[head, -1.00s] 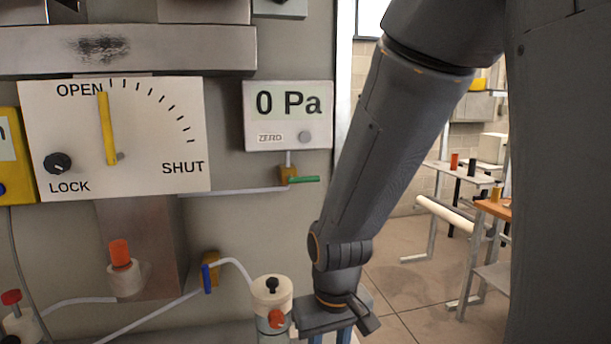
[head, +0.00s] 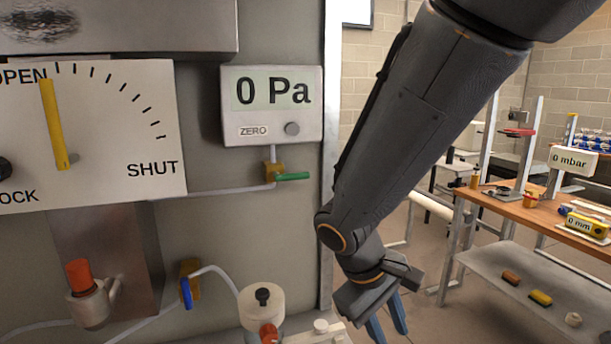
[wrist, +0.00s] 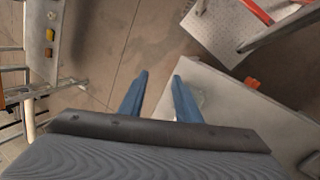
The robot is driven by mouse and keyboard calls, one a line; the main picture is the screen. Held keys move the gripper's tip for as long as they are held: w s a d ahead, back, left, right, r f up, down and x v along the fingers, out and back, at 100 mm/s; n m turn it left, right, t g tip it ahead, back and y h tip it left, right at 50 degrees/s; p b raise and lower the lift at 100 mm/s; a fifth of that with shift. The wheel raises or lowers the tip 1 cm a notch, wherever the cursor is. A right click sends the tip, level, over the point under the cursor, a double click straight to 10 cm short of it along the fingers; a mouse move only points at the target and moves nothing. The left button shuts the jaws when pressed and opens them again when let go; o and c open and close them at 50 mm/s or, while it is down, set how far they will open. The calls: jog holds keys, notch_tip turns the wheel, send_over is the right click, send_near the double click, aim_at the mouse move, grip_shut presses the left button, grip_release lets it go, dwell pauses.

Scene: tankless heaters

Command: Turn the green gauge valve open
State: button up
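The green gauge valve handle (head: 293,176) lies horizontal, pointing right from a small brass valve body (head: 273,171) under the gauge. The gauge display (head: 271,104) reads 0 Pa. My gripper (head: 387,330) hangs low to the right of the panel, below and right of the green handle and well apart from it. In the wrist view its two blue fingers (wrist: 160,77) are spread with nothing between them. The green handle does not show in the wrist view.
A white dial (head: 90,135) has its yellow pointer near OPEN. A blue-handled valve (head: 186,292) and a white canister (head: 262,304) sit lower on the panel. A workbench (head: 530,212) stands at the right; floor shows between it and the panel.

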jog(key=w+a+r+n+t+h, duration=0.45)
jog(key=w+a+r+t, duration=0.2)
jog(key=w+r, duration=0.35)
jog(key=n+t, duration=0.3)
jog(key=t, duration=0.4)
send_near(295, 177)
jog(key=x, duration=0.4)
jog(key=shift+d+r+y+p, duration=0.15)
jog(key=shift+r+y+p, duration=0.05)
jog(key=shift+y+p, duration=0.2)
jog(key=p+x, duration=0.2)
jog(key=x, duration=0.5)
jog(key=shift+w+f, duration=0.1)
jog(key=shift+w, duration=0.05)
grip_shut()
